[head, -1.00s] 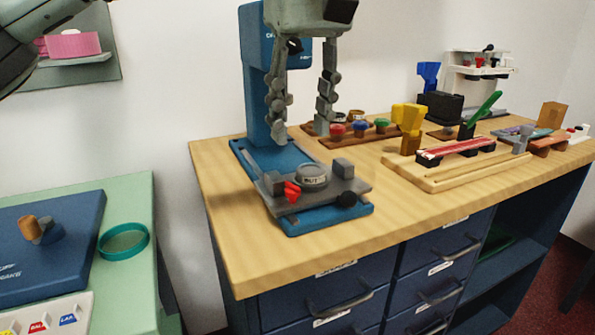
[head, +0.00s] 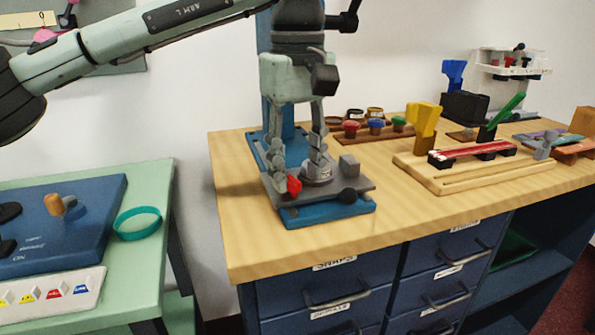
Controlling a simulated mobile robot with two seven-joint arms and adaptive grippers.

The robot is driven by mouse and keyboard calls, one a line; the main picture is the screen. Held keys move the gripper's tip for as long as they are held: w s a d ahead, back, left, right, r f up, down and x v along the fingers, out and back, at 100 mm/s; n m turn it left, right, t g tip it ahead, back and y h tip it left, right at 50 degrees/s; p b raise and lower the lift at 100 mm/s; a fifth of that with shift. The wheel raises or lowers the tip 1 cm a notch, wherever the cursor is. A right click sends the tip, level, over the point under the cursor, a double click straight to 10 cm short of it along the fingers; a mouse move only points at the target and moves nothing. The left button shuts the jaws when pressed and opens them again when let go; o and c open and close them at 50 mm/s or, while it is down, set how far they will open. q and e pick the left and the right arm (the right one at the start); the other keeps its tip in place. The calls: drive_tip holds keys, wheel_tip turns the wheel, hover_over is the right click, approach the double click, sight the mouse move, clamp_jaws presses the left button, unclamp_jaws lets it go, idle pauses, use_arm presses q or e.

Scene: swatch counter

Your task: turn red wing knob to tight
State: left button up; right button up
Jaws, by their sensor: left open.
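The red wing knob (head: 294,185) sits at the front left of a grey plate (head: 326,194) on the blue press stand (head: 330,214). My left gripper (head: 298,173) points down over the plate, its two fingers apart. Its left finger is close behind the red knob; I cannot tell whether they touch. Its right finger is by the round grey part in the middle of the plate and partly hides it. The knob is partly hidden. My right gripper is not in view.
A grey block (head: 349,165) and a black knob (head: 348,196) are on the plate's right side. Colored knobs (head: 376,127) stand behind. A wooden board with a yellow clamp (head: 424,124) is to the right. The wooden counter's front left (head: 245,235) is clear.

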use_arm(q)
drive_tip(key=shift+f, duration=0.5)
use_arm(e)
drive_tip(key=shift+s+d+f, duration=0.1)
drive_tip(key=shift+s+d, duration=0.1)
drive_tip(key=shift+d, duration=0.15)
use_arm(q)
drive_tip(key=shift+c, duration=0.4)
clamp_jaws()
drive_tip(key=shift+m, duration=0.6)
drive_tip(key=shift+s+a+m, duration=0.1)
drive_tip(key=shift+m, duration=0.9)
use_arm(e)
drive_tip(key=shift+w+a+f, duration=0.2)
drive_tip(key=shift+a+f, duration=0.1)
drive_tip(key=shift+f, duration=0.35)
